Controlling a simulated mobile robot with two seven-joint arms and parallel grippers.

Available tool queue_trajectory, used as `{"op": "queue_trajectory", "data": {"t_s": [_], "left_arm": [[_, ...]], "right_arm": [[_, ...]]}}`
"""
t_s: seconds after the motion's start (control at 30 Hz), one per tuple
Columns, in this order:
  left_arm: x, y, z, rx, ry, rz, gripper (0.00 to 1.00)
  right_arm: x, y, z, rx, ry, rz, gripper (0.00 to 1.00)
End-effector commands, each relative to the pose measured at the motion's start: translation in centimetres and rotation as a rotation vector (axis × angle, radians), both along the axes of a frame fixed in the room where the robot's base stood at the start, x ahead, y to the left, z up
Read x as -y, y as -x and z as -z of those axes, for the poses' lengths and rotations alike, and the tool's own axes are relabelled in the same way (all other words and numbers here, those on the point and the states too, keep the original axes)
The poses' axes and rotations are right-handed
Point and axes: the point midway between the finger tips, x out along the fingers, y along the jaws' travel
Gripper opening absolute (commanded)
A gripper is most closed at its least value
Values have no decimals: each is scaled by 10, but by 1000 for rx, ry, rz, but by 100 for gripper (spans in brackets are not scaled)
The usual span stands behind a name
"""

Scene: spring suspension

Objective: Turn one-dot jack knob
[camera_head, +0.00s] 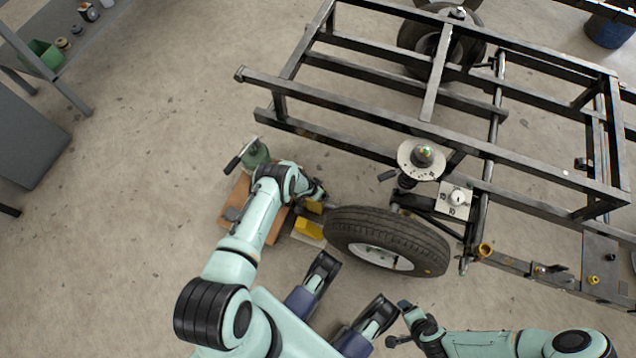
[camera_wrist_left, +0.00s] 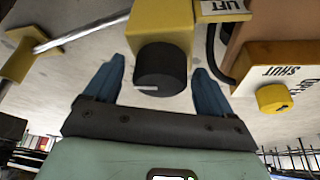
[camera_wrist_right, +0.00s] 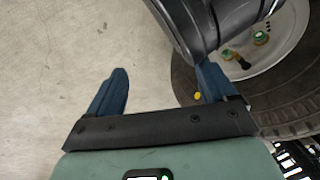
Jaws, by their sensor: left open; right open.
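In the left wrist view a black round knob (camera_wrist_left: 160,70) with a white mark sticks out of a yellow block (camera_wrist_left: 162,25). My left gripper (camera_wrist_left: 158,66) is open, with a finger on each side of the knob and gaps showing. A "LIFT" label (camera_wrist_left: 222,8) is beside the block. A smaller yellow knob (camera_wrist_left: 273,98) sits on a yellow box marked "SHUT" (camera_wrist_left: 278,62). I cannot make out a one-dot mark. In the head view my left gripper (camera_head: 318,194) is beside the tyre, near the yellow parts (camera_head: 308,229). My right gripper (camera_wrist_right: 162,80) is open and empty near the wheel.
The tyre (camera_head: 388,238) stands right of my left gripper, below a black metal frame (camera_head: 350,104). A green bottle-shaped part (camera_head: 256,154) stands by an orange-brown block (camera_head: 240,200). A shelf (camera_head: 85,50) is at upper left.

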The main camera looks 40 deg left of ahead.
Motion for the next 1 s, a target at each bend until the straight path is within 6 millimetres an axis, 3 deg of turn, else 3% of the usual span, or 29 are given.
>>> {"op": "queue_trajectory", "data": {"t_s": [0.33,0.37,0.5,0.77,1.0], "left_arm": [[0,-1,2,1,1,-2,84],[0,-1,2,1,1,-2,78],[0,-1,2,1,1,-2,32],[0,-1,2,1,0,-15,30],[1,-2,0,2,0,-115,30]], "right_arm": [[2,2,4,-7,2,3,84],[2,2,4,-7,2,3,84],[1,2,4,-7,2,3,84],[1,-1,0,2,2,2,84],[-2,-20,-20,68,5,-1,84]]}}
